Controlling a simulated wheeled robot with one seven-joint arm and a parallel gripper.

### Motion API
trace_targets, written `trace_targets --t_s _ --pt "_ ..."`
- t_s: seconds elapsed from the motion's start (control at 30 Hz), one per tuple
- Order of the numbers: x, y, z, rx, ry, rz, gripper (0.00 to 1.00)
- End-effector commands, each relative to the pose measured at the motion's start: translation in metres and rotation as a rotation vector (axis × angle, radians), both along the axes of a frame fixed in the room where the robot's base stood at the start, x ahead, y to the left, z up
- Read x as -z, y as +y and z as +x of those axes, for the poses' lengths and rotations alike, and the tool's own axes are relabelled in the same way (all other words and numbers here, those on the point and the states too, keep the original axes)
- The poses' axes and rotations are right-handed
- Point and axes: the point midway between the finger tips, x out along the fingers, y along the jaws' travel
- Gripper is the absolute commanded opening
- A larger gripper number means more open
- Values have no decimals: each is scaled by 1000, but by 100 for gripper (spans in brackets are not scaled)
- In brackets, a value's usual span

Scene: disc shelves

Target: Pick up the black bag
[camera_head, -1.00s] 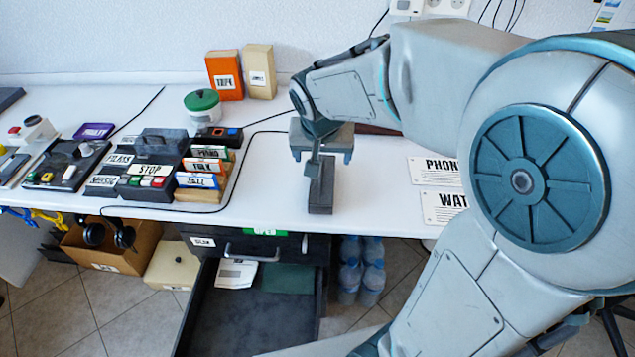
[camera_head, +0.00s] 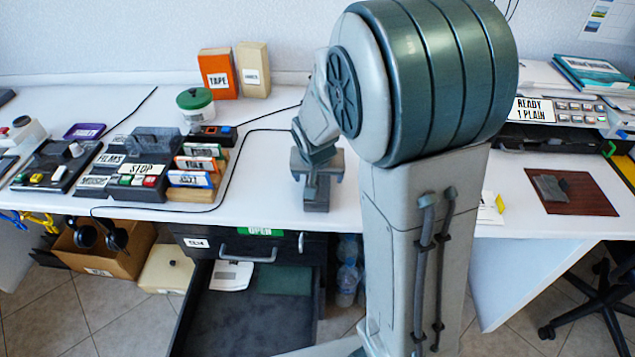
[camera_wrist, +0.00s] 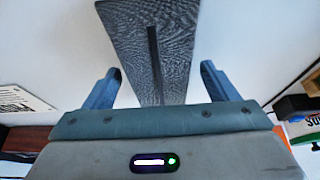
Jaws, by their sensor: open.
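A dark grey, textured, narrow item with a black strip along its middle, which I take to be the black bag (camera_head: 316,206), lies on the white table near its front edge. My gripper (camera_head: 317,181) is directly over it and hides much of it in the head view. In the wrist view the bag (camera_wrist: 140,35) runs between the two open blue-grey fingers of my gripper (camera_wrist: 160,85). There is a gap between each finger and the bag's sides. Whether the fingertips reach down beside it I cannot tell.
An open dark drawer (camera_head: 245,325) juts out below the table. Left of the gripper stand a cassette rack (camera_head: 190,195), a control box (camera_head: 140,168) and a green-lidded jar (camera_head: 196,105). A brown mat (camera_head: 590,195) holding a small dark item lies at right. A black cable loops nearby.

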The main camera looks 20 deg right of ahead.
Motion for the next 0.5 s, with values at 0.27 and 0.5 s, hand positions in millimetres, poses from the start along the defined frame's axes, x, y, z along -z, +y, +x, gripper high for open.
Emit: trace_targets --t_s 0.27,0.5 --pt "6 -1 3 1 -1 1 80" --pt "6 -1 3 1 -1 1 27"
